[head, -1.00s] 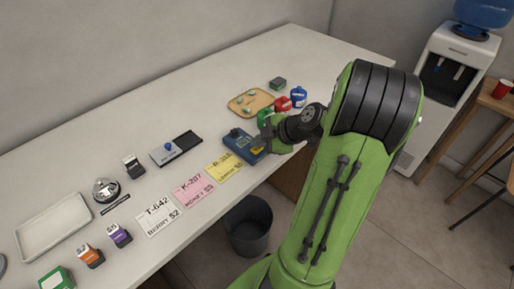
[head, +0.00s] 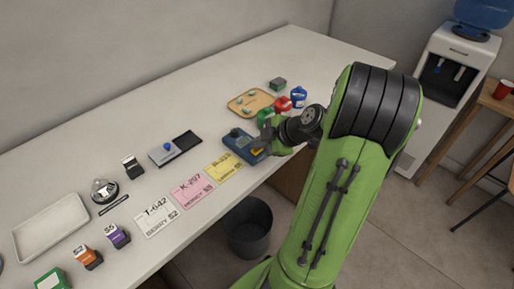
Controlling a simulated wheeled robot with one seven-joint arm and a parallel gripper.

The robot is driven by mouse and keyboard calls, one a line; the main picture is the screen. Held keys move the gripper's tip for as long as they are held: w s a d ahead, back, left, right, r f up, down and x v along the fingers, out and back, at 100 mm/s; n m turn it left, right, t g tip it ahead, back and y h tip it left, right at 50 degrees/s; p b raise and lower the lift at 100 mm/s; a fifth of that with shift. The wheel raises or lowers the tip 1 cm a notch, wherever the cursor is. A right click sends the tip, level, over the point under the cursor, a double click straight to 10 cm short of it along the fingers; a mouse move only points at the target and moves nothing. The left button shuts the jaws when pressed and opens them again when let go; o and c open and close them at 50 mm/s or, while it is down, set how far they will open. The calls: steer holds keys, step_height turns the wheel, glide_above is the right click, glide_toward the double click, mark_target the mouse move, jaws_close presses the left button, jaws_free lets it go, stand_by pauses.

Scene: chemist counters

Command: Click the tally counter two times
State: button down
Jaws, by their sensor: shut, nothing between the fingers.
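A blue block-like device (head: 238,144) with a dark round knob on top lies near the counter's front edge, right of the yellow card. It seems to be the tally counter, but it is too small to read any digits. My gripper (head: 262,138) is over the device's right end and hides part of it. Its dark fingers are shut and empty. I cannot tell whether they touch the device.
Green, red and blue bottles (head: 299,97) stand behind my gripper, near a tan tray (head: 240,106). Price cards (head: 157,216), a silver bell (head: 104,190) and a white tray (head: 48,228) lie to the left. A bin (head: 249,228) stands below the counter (head: 90,140).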

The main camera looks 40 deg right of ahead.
mark_target(259, 151)
steer(key=shift+r+p, duration=0.4)
steer(key=shift+r, duration=0.4)
steer(key=shift+r+p, duration=1.6)
steer(key=shift+r, duration=1)
steer(key=shift+f, duration=0.1)
